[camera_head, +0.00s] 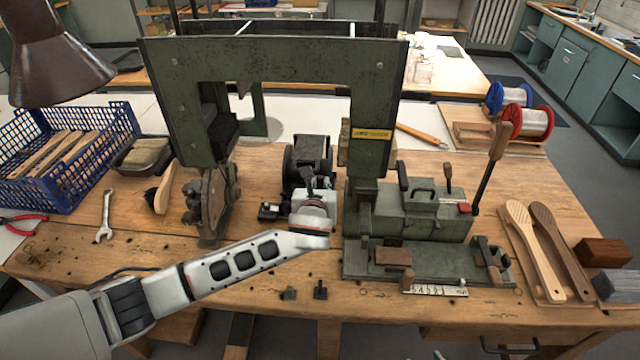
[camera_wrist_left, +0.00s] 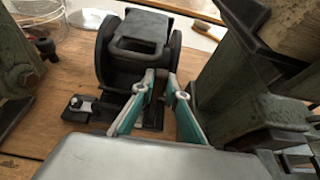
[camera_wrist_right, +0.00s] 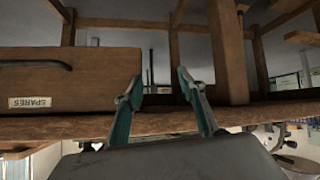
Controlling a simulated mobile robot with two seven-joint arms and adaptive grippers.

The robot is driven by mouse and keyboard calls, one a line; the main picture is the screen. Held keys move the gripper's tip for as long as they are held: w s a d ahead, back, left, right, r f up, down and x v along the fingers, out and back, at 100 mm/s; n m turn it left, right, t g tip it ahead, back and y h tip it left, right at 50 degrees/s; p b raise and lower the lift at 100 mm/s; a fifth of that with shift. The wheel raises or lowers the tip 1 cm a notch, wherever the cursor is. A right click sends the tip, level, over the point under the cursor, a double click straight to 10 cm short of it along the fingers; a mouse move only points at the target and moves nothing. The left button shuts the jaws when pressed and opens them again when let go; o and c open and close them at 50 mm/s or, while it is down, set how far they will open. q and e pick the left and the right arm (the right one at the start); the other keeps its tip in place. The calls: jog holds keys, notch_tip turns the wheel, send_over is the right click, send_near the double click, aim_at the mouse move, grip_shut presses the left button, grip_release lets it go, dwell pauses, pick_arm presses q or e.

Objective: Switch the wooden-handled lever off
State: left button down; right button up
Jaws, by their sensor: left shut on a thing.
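A long lever with a wooden handle (camera_head: 500,140) rises tilted from the right side of the green machine box (camera_head: 425,212). A shorter wooden-topped lever (camera_head: 447,178) stands on the same box. My left gripper (camera_head: 308,188) is well left of both, at the black motor-like unit (camera_head: 308,155). In the left wrist view its fingers (camera_wrist_left: 158,80) close at that unit's near side on a small part, mostly hidden between the tips. My right gripper (camera_wrist_right: 160,77) is open and empty in the right wrist view, low by the table's front edge.
A tall green frame (camera_head: 270,50) spans the motor unit. A blue crate (camera_head: 60,165), a wrench (camera_head: 104,217) and wooden brush backs (camera_head: 535,250) lie on the bench. A drawer marked SPARES (camera_wrist_right: 60,80) hangs below the bench.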

aim_at(320, 187)
pick_arm(q)
jog(key=shift+s+f+t+b, duration=0.3)
jog(key=shift+s+t+b, duration=0.25)
jog(key=shift+t+b, duration=0.05)
jog(key=shift+s+f+t+b, duration=0.2)
jog(key=shift+s+t+b, duration=0.4)
jog(key=shift+b, duration=0.3)
jog(key=shift+s+f+t+b, duration=0.1)
jog(key=shift+s+t+b, duration=0.2)
jog(key=shift+b, duration=0.25)
jog(key=t+b, duration=0.1)
jog(key=b, duration=0.1)
jog(key=s+t+b, duration=0.1)
jog(key=shift+s+f+b, duration=0.3)
jog(key=shift+b, duration=0.1)
jog(key=shift+s+r+t, duration=0.15)
jog(key=shift+t, duration=0.15)
jog(key=shift+r, duration=0.1)
pick_arm(e)
notch_tip(320, 187, down, 6)
jog(key=a, duration=0.2)
jog(key=shift+w+f+y, duration=0.15)
jog(key=shift+f+y, duration=0.1)
jog(key=shift+y, duration=0.05)
jog(key=shift+a, duration=0.1)
